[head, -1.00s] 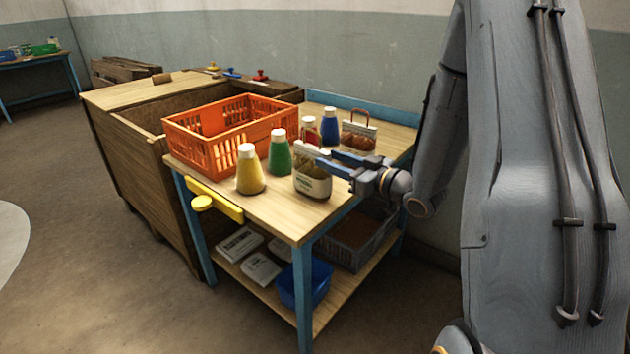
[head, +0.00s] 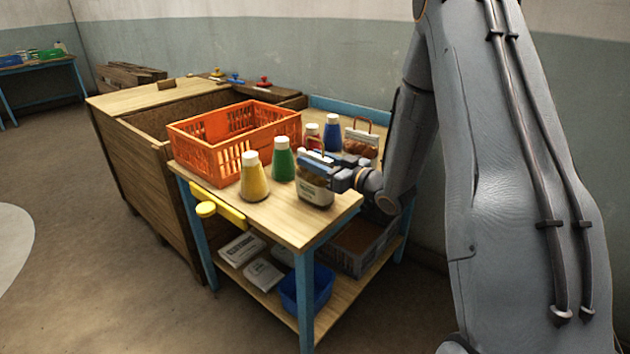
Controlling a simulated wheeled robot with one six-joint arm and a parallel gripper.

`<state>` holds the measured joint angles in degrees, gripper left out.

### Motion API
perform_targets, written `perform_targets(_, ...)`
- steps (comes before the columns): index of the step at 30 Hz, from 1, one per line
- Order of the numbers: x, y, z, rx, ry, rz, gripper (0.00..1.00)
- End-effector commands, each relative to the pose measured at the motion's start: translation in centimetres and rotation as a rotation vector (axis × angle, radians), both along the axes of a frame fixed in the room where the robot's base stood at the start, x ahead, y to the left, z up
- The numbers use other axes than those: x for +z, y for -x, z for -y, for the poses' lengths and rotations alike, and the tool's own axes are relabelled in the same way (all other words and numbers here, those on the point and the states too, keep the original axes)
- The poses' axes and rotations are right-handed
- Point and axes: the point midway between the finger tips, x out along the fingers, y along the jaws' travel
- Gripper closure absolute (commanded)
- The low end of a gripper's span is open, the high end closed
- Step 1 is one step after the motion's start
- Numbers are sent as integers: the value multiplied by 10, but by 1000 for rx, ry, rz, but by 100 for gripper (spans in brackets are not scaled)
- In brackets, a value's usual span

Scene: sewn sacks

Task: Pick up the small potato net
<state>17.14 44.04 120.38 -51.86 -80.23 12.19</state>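A small net bag (head: 314,191) with a pale label and brown contents stands upright near the front right of the wooden table. A second bag (head: 361,143) with brown contents and a reddish handle stands farther back, partly behind my arm. Which of the two is the smaller potato net is hard to tell. My gripper (head: 319,166) reaches in from the right at the upper part of the front bag. Its blue-grey fingers cover part of that bag's top. Whether they are closed on it cannot be made out. The bag appears to rest on the tabletop.
A yellow bottle (head: 254,180), a green bottle (head: 283,160), a red bottle (head: 312,138) and a blue bottle (head: 332,134) stand close by. An orange crate (head: 205,155) sits behind them. Bare tabletop (head: 290,222) lies in front. A wooden bin (head: 135,165) adjoins the table.

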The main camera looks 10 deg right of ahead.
Motion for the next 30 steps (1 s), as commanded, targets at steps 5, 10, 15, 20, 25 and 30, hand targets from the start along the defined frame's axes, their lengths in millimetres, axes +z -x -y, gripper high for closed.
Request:
perform_targets(5, 0, 0, 0, 0, 0, 0, 78)
perform_targets(10, 0, 0, 0, 0, 1, -1, 100)
perform_targets(15, -1, 0, 0, -1, 0, -2, 100)
perform_targets(20, -2, 1, 0, -1, 1, -3, 100)
perform_targets(25, -2, 1, 0, -1, 1, -4, 100)
perform_targets(30, -3, 1, 0, -1, 1, -7, 100)
